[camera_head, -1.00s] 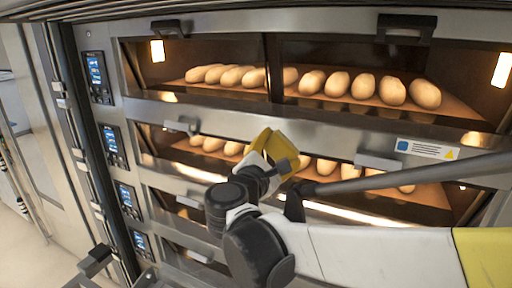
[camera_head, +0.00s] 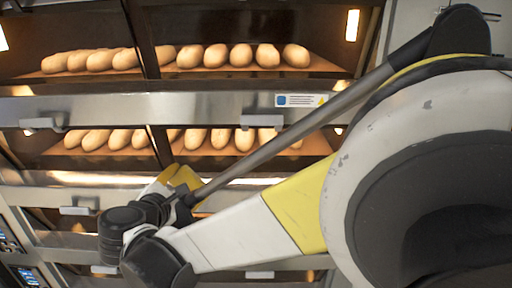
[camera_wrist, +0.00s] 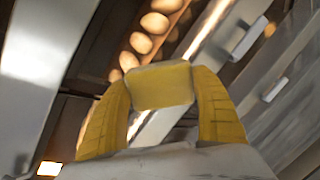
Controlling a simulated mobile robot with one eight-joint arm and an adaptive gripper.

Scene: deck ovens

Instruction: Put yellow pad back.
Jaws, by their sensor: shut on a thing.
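The yellow pad (camera_wrist: 162,86) is a small block with a flat yellow face, seen in the wrist view between the two yellow fingers of my gripper (camera_wrist: 163,80). The fingers are closed on its two sides and hold it off any surface. In the head view my gripper (camera_head: 183,178) is in front of the lower row of loaves, and the pad cannot be told apart from the yellow fingers there. My arm hides part of the oven front. No empty place for the pad can be made out.
Deck ovens fill the view, with an upper deck of loaves (camera_head: 241,55) and a lower deck of loaves (camera_head: 196,139). Door handles (camera_head: 262,121) stick out from the steel fronts. A label (camera_head: 300,100) is on the upper front. Blue-lit control panels (camera_head: 28,276) are at lower left.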

